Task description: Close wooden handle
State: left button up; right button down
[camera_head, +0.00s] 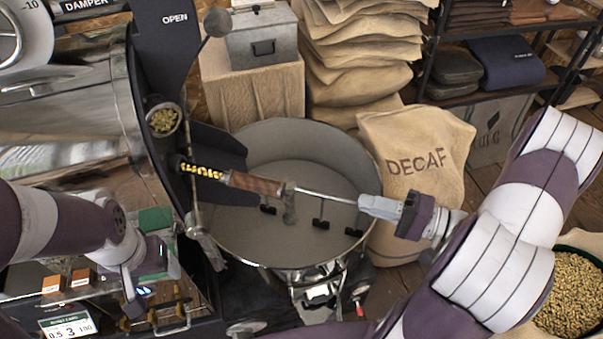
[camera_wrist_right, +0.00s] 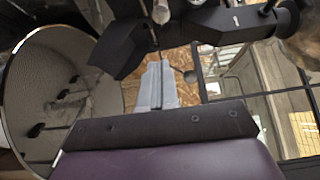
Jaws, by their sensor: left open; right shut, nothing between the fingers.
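A brown wooden handle (camera_head: 255,184) extends over the round cooling tray (camera_head: 235,235) in the head view. Its left end meets a dark scoop with yellowish beans (camera_head: 202,171). My right gripper (camera_head: 370,206) is shut and empty above the tray's right side, pointing left, apart from the handle. Its closed grey fingers (camera_wrist_right: 157,85) show in the right wrist view; I cannot clearly make out the handle there. My left gripper (camera_head: 148,278) is open at the lower left, over the machine's front; its fingers are partly hard to make out.
The steel roaster drum (camera_head: 70,120) fills the left side. A DECAF sack (camera_head: 415,150) leans right of the tray. Stacked sacks (camera_head: 350,60) and a grey metal box (camera_head: 262,38) stand behind. A container of beans (camera_head: 572,295) is at the lower right.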

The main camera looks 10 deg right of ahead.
jog(key=s+a+r+n+g, duration=0.1)
jog(key=a, duration=0.3)
jog(key=p, duration=0.1)
send_near(283, 193)
jog(key=shift+y, duration=0.3)
jog(key=p+x, duration=0.1)
jog(key=x, duration=0.4)
jog(key=shift+a, duration=0.2)
jog(key=shift+w+a+f, duration=0.15)
jog(key=shift+w+a, duration=0.4)
jog(key=shift+w, duration=0.05)
pick_arm(q)
jog(key=shift+s+a+r, duration=0.1)
jog(key=shift+s+r, duration=0.2)
jog(key=shift+r, duration=0.35)
jog(key=shift+s+a+r, duration=0.1)
jog(key=shift+s+r, duration=0.15)
jog(key=shift+r, duration=0.35)
jog(key=shift+r, duration=0.1)
